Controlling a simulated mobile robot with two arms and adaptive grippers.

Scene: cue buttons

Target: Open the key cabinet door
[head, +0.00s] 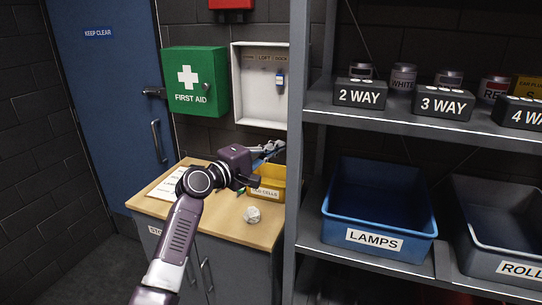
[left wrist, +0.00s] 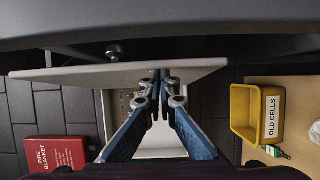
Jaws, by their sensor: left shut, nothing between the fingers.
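The white key cabinet (head: 237,85) hangs on the dark brick wall, with its inside in view. Labels run along its top and a blue-tagged key (head: 279,80) hangs inside. In the left wrist view its white door (left wrist: 70,75) stands swung out, seen nearly edge-on, with a round knob (left wrist: 115,51) on its outer face. In the head view the shelf post seems to hide the door. My left gripper (head: 275,148) is shut and empty, below the cabinet's lower right corner. In the left wrist view its fingertips (left wrist: 160,85) overlap the door; contact is unclear. My right gripper is not in view.
A grey shelf post (head: 298,150) stands close right of the cabinet. A yellow OLD CELLS bin (head: 268,188) and crumpled paper (head: 252,215) sit on the wooden counter (head: 222,222). The green first-aid box (head: 195,82) hangs left; a red fire blanket box (left wrist: 62,152) is above.

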